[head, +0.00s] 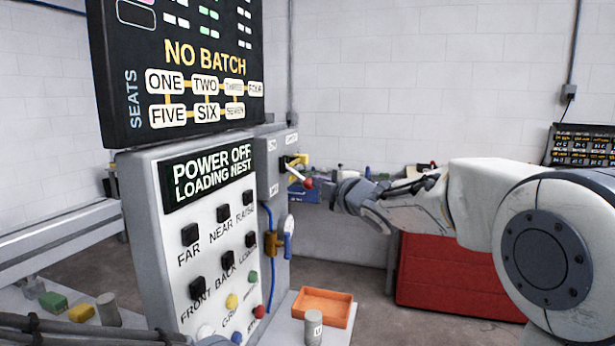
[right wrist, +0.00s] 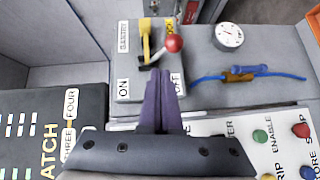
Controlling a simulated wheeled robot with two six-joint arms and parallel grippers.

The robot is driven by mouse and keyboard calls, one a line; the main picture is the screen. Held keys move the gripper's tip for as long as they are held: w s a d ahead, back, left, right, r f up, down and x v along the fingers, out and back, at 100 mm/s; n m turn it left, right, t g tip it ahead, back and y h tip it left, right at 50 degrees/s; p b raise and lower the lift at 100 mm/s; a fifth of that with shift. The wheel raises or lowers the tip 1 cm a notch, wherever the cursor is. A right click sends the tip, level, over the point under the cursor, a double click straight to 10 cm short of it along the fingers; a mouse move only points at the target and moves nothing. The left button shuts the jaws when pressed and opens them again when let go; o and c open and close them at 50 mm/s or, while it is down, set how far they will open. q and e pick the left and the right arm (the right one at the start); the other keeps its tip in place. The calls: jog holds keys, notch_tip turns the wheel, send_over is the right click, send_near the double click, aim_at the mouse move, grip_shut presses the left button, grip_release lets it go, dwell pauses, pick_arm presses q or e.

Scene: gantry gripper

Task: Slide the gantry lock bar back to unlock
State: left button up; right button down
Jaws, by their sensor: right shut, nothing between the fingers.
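A yellow piece that looks like the gantry lock bar (right wrist: 146,38) stands on a grey switch box (right wrist: 130,75) labelled GANTRY, ON and OFF. In the head view the yellow piece (head: 302,160) shows on the side of the control cabinet. Beside it is a lever with a red ball knob (right wrist: 174,44); the knob (head: 309,183) also shows in the head view. My right gripper (right wrist: 163,78) is shut and empty, its fingertips just short of the lever and yellow piece. I cannot tell whether they touch. My left gripper is not in view.
The cabinet front (head: 215,245) has several buttons and a POWER OFF sign. A gauge (right wrist: 229,36) and a blue-handled valve (right wrist: 240,75) sit near the switch box. An orange tray (head: 323,308) and grey cylinder (head: 313,328) stand below; a red chest (head: 450,280) is behind my right arm.

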jog(key=w+n, duration=0.1)
jog(key=n+y+p, duration=0.1)
jog(key=p, duration=0.4)
send_near(300, 160)
jog(key=a, duration=0.1)
jog(key=w+a, duration=0.1)
jog(key=a, duration=0.1)
jog(key=shift+a, duration=0.35)
jog(key=w+p, duration=0.2)
jog(key=w, duration=0.1)
jog(key=shift+d, duration=0.35)
jog(key=shift+w+d+f+p, duration=0.2)
jog(key=shift+w+p, duration=0.15)
jog(key=shift+w, duration=0.25)
